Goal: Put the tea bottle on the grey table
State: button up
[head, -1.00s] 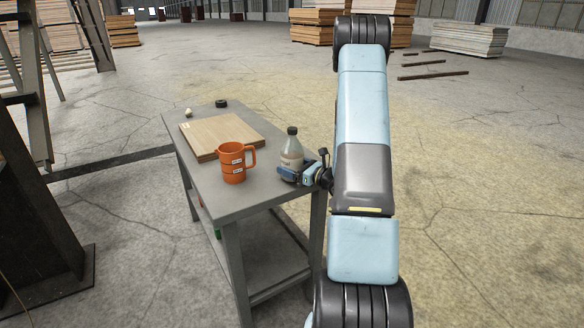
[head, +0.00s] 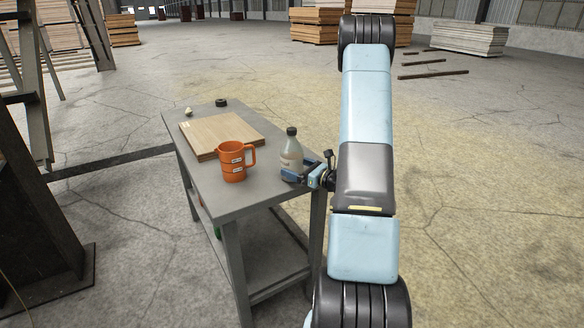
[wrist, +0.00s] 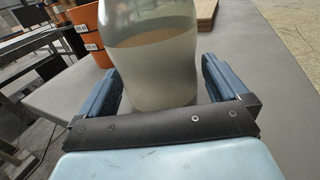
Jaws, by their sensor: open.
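The tea bottle (head: 291,152) is a clear bottle with a dark cap and cloudy pale contents. It stands upright on the grey table (head: 245,199), near the table's right edge. My gripper (head: 292,174) is low at the bottle with its fingers open. In the wrist view the bottle (wrist: 152,62) stands between the two blue fingers of my gripper (wrist: 160,85), and small gaps show beside it. The bottle's cap is out of the wrist view.
An orange mug (head: 233,163) stands left of the bottle and also shows in the wrist view (wrist: 92,38). A wooden board (head: 222,135) lies behind the mug. A dark round item (head: 221,103) and a small pale item (head: 189,112) sit at the table's far end.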

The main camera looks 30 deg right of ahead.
jog(key=v, duration=0.9)
jog(key=shift+s, duration=0.4)
jog(key=shift+d+r, duration=0.1)
